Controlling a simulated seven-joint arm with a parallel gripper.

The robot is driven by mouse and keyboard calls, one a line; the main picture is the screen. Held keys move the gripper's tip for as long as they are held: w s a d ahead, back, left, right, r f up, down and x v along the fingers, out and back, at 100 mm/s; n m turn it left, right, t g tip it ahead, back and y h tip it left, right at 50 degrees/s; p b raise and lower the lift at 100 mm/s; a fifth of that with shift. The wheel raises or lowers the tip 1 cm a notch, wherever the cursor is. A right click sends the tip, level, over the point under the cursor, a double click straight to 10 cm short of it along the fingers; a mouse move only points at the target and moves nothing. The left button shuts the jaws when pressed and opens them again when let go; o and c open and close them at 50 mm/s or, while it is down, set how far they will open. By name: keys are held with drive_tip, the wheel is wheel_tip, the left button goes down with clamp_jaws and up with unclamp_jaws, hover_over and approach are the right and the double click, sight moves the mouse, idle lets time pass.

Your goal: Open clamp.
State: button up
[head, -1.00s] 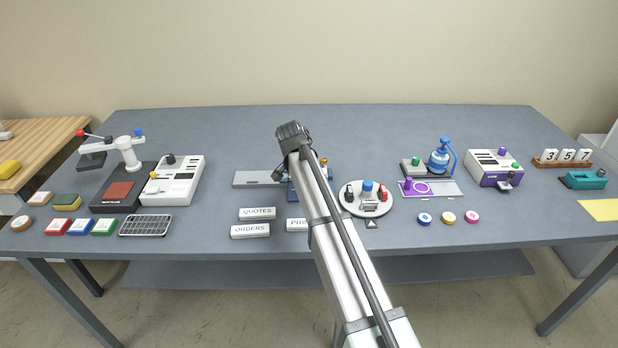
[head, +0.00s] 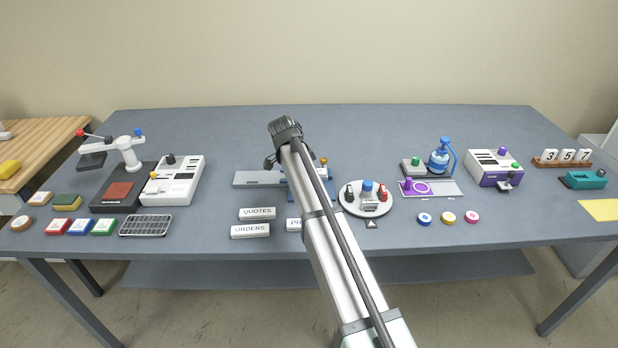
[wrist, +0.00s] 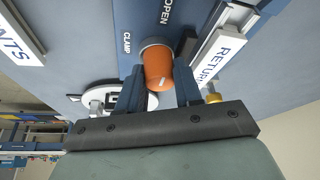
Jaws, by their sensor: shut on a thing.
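In the wrist view, an orange knob (wrist: 159,68) stands on a blue panel (wrist: 128,37) marked CLAMP and OPEN. My gripper (wrist: 160,88) is shut on the orange knob, with a dark finger on each side of it. In the head view, the blue device (head: 297,190) is mostly behind my arm, and its grey plate (head: 258,179) reaches out to the left. My gripper is over this device there, and its fingertips and the knob are hidden.
In the wrist view, a RETURN label (wrist: 220,54) lies beside the panel. A brass knob (wrist: 213,97) is close to my right finger. In the head view, a round white base (head: 351,204) stands right of the device, and QUOTES (head: 257,213) and ORDERS (head: 250,231) plates lie front left.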

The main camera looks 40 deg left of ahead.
drive_tip(key=o, duration=1)
drive_tip(key=shift+o, duration=0.2)
drive_tip(key=v, duration=1.3)
drive_tip(key=shift+s+r, duration=0.25)
drive_tip(key=shift+r, duration=0.05)
